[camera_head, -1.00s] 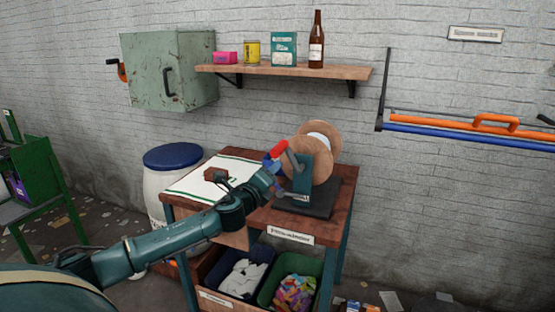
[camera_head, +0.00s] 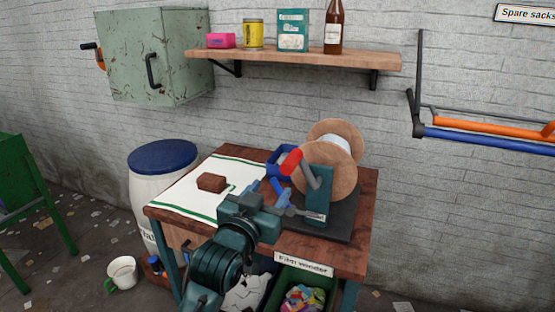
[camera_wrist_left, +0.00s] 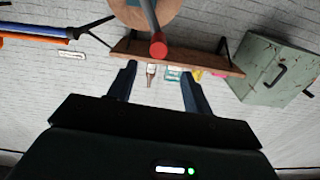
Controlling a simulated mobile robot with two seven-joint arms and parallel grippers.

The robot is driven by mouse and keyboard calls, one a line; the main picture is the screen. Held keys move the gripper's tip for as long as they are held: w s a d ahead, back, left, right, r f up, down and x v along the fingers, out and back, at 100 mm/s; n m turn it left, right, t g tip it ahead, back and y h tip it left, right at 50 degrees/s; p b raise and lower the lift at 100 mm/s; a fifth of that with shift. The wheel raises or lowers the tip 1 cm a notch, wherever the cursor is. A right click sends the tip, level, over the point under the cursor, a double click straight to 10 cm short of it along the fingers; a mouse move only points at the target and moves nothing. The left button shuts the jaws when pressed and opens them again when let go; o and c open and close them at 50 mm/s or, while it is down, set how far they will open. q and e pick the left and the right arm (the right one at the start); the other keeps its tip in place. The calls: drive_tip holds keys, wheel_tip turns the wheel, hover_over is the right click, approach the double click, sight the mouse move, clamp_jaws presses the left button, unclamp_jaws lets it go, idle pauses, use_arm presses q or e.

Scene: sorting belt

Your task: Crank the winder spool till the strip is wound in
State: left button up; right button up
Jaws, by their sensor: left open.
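The winder spool (camera_head: 344,180) has tan wooden flanges, a white core and a teal stand on a dark base. Its grey crank arm ends in a red handle (camera_head: 291,161) pointing up and left. My left gripper (camera_head: 290,199) is open and empty, just below the handle and in front of the stand. In the left wrist view the red handle (camera_wrist_left: 158,47) shows beyond the open fingers, roughly between them and apart from them.
A brown block (camera_head: 211,183) rests on the white strip. A blue bin (camera_head: 279,163) stands behind the crank. A shelf (camera_head: 300,60) holds several items above. A white drum (camera_head: 160,170) stands left, and a mug (camera_head: 121,273) is on the floor.

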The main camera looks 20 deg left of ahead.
sight(290, 164)
use_arm(q)
drive_tip(key=w, duration=0.4)
drive_tip(key=w+p, duration=0.1)
drive_tip(key=w, duration=0.7)
drive_tip(key=shift+w+d+p, duration=0.3)
clamp_jaws()
